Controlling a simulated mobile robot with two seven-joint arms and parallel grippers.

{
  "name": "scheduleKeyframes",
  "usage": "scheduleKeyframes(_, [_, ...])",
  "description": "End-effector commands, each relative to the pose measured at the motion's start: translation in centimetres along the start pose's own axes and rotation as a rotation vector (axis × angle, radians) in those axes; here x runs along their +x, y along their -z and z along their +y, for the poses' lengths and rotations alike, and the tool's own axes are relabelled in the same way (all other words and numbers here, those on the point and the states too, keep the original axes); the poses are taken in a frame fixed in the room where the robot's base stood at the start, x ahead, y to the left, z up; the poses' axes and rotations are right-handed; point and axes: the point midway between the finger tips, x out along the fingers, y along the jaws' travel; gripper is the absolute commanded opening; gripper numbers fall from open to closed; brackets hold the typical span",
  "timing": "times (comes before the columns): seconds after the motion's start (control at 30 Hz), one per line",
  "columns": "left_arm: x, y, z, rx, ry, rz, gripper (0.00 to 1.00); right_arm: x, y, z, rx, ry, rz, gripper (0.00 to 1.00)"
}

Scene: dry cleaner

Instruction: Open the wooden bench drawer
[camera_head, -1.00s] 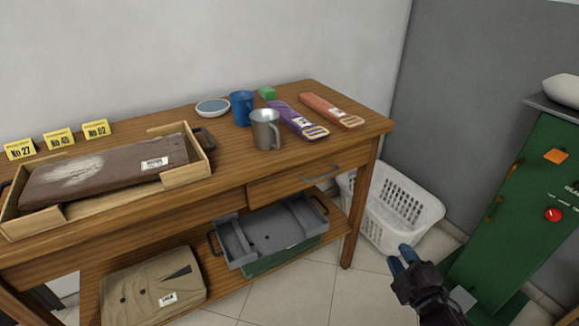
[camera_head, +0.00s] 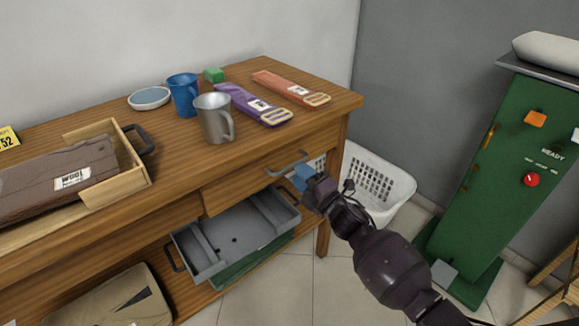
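The wooden bench (camera_head: 150,213) stands along the wall with a drawer (camera_head: 235,185) under its top. The drawer front looks closed or nearly so. A grey bar handle (camera_head: 287,164) sits on the drawer front. My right gripper (camera_head: 302,177), with blue fingertips, is right beside the handle's right end, slightly below it in the picture. Whether the fingertips touch the handle is unclear. The gap between the fingers is hidden by the viewing angle. My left gripper is not in view.
A grey tray (camera_head: 235,236) sits on the lower shelf. A white basket (camera_head: 385,190) stands behind my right arm, with a green machine (camera_head: 505,170) at right.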

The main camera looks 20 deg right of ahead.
Motion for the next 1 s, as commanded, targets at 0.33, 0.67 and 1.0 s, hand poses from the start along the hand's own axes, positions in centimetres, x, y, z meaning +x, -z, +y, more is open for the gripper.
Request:
scheduleKeyframes(0.33, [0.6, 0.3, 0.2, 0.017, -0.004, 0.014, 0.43, 3.9, 0.0, -0.2, 0.001, 0.003, 0.0, 0.37])
scheduleKeyframes(0.67, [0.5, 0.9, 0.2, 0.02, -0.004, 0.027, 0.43, 4.4, 0.0, 0.0, 0.001, 0.001, 0.0, 0.37])
scheduleKeyframes(1.0, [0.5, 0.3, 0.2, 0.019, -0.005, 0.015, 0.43, 4.3, 0.0, -0.1, 0.001, 0.002, 0.0, 0.0])
